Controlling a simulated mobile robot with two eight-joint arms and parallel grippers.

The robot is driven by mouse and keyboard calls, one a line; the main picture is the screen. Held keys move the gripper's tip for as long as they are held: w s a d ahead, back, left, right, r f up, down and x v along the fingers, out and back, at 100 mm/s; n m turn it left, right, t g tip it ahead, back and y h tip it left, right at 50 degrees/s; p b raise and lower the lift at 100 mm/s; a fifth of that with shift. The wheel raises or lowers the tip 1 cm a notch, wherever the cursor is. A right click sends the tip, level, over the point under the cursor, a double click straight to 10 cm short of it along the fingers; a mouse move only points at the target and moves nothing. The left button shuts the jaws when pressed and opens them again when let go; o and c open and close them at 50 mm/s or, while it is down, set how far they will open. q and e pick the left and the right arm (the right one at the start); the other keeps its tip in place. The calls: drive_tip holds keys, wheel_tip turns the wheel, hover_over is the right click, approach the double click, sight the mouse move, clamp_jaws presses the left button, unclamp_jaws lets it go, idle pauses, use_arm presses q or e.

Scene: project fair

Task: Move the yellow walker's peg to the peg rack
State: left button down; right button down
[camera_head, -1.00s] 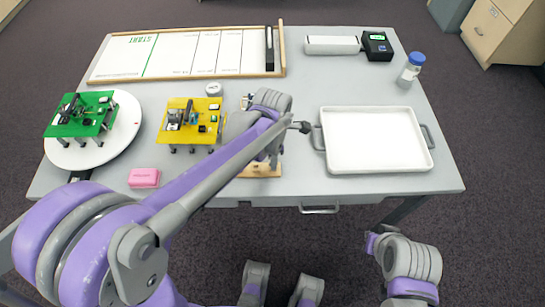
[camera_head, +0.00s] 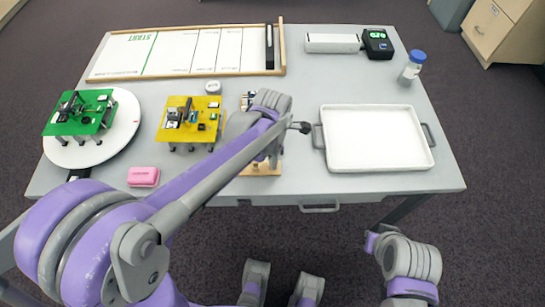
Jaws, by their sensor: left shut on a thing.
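The yellow walker (camera_head: 205,103), a yellow board on short dark legs with small parts on top, stands on the table left of my left arm. The wooden peg rack (camera_head: 262,170) is mostly hidden behind my left wrist; its pale front edge shows below. My left gripper (camera_head: 273,157) points down over the rack, mostly hidden by my own arm. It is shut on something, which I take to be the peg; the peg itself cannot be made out. My right arm is folded at the lower right, and its gripper does not show.
A green walker (camera_head: 98,98) stands on a white round plate (camera_head: 75,155) at the left. A pink block (camera_head: 143,177) lies near the front edge. A white tray (camera_head: 375,140) is at the right, with a blue-capped bottle (camera_head: 411,70) behind it. A wood-framed track board (camera_head: 173,55) lies at the back.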

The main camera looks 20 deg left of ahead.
use_arm(q)
drive_tip(key=shift+f, duration=0.3)
idle(0.6)
drive_tip(key=c, duration=0.6)
unclamp_jaws()
drive_tip(key=shift+r, duration=0.1)
drive_tip(key=shift+r+p, duration=2.65)
drive_tip(key=shift+r, duration=1.05)
